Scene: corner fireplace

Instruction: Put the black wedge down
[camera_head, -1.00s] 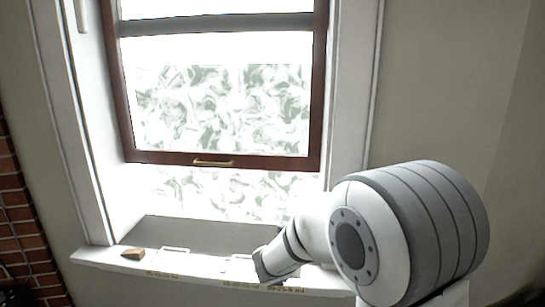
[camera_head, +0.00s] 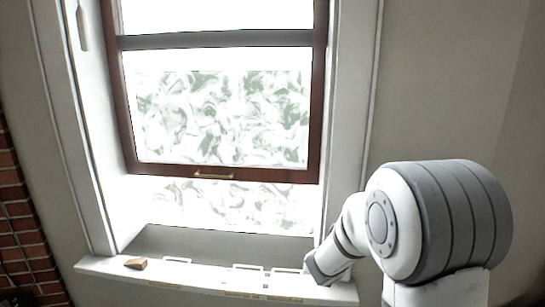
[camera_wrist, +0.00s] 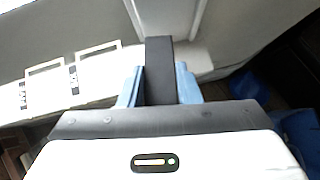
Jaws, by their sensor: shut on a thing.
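My gripper (camera_wrist: 159,88) is shut on the black wedge (camera_wrist: 160,62), with a blue fingertip on each side of it. The wedge stands out beyond the fingertips in the wrist view, its far end over the edge region of the white window sill. I cannot tell whether it touches the sill. In the head view my arm comes in from the right and its wrist hangs over the right end of the sill (camera_head: 205,281). The fingertips and the black wedge cannot be made out there.
A brown wooden wedge (camera_head: 135,263) lies at the sill's left end. White rectangular outlines with labels (camera_wrist: 97,64) mark places along the sill. The sash window (camera_head: 213,175) is raised behind it. Brick wall (camera_head: 20,215) stands at far left. The sill between brown wedge and arm looks clear.

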